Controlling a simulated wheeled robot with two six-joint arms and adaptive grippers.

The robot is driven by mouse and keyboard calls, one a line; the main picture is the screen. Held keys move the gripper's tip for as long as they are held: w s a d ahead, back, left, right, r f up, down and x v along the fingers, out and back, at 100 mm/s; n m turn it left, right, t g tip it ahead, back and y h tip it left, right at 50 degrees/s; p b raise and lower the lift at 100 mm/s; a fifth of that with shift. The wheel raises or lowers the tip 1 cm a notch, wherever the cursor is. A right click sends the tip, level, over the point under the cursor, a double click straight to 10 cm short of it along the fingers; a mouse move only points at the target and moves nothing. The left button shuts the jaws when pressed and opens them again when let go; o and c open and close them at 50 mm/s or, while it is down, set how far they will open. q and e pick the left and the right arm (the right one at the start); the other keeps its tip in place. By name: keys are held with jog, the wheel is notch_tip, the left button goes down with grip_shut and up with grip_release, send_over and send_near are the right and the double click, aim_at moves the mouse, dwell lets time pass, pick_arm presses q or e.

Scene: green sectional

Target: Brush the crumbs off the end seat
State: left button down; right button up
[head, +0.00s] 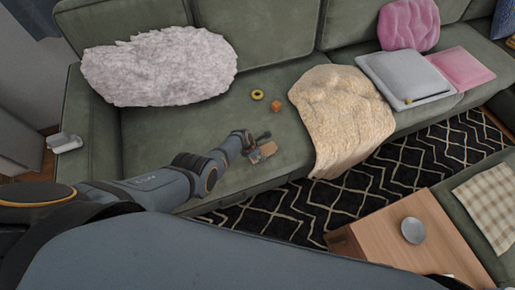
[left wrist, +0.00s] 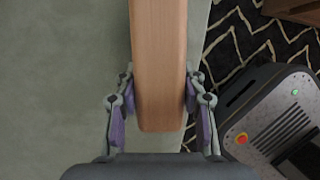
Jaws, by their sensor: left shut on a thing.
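The end seat (head: 150,135) is the green sofa cushion at the left. My left gripper (head: 258,148) is over the front part of this seat, shut on a wooden-handled thing (head: 268,148), likely a brush. In the left wrist view the wooden handle (left wrist: 160,65) runs straight out between the purple-padded fingers (left wrist: 160,115). No bristles show, and I cannot tell whether it touches the seat. No crumbs can be made out in either view. My right gripper is not in view.
A yellow ring (head: 257,94) and an orange cube (head: 276,105) lie on the seat behind my gripper. A fluffy grey pillow (head: 160,67) leans at the back left. A beige throw (head: 340,115) drapes right of the gripper. A wooden table (head: 385,240) stands in front.

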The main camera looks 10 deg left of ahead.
pick_arm(q)
jog(key=shift+f, duration=0.1)
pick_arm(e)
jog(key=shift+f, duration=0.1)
pick_arm(q)
jog(key=w+a+b, duration=0.2)
jog(key=w+b, duration=0.1)
jog(key=w+a+b, duration=0.1)
jog(key=shift+w+f, duration=0.15)
jog(key=shift+w, duration=0.1)
jog(key=shift+w+a+r+b, duration=0.25)
jog(key=shift+b, duration=0.05)
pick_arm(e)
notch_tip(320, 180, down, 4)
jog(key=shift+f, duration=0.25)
pick_arm(q)
jog(key=w+a+b, duration=0.1)
jog(key=b, duration=0.1)
jog(key=w+a+b, duration=0.1)
jog(key=w+b, duration=0.1)
jog(key=shift+f, duration=0.35)
jog(key=shift+w+a+r+b, duration=0.1)
jog(key=shift+w+a+b, duration=0.5)
jog(key=shift+w+b, duration=0.4)
jog(key=shift+a+r, duration=0.1)
jog(key=shift+r, duration=0.1)
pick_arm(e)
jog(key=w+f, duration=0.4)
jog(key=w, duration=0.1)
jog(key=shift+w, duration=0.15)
